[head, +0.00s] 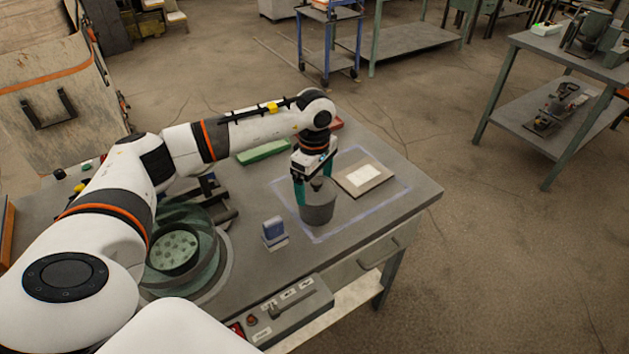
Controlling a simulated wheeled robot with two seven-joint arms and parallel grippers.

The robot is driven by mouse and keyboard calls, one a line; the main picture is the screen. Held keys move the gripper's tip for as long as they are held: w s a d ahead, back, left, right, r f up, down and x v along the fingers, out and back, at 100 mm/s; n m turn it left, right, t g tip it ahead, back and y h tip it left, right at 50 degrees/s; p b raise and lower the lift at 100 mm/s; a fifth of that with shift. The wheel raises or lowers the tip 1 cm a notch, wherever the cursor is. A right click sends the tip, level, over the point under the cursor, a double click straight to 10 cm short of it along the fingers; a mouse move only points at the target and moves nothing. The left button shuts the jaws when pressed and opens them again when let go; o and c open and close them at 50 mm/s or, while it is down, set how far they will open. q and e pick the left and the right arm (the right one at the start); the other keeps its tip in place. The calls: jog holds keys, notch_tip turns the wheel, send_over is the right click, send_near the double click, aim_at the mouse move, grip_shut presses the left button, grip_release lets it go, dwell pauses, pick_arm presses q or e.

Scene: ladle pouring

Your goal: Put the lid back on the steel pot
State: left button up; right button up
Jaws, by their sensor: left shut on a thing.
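The grey steel pot (317,213) stands inside the pale blue outlined rectangle on the workbench (385,215). My left gripper (316,186) points down at the pot's mouth, with its green fingers on either side of the top. Between the fingers is a small dark part, which looks like the knob of the lid (317,184). The gripper is shut on it. The lid's edge is too small and covered to tell whether it rests on the rim. My right gripper is not in view.
A brown board with a pale sheet (363,177) lies right behind the pot. A round green vessel (175,250) and a control box (285,312) are nearer.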

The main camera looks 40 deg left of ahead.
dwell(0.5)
pick_arm(q)
jog(key=shift+f+b, duration=0.2)
jog(key=shift+b, duration=0.25)
dwell(0.6)
dwell(0.4)
jog(key=o, duration=0.7)
jog(key=shift+r, duration=0.15)
jog(key=shift+r+p, duration=2.15)
jog(key=shift+r, duration=1.25)
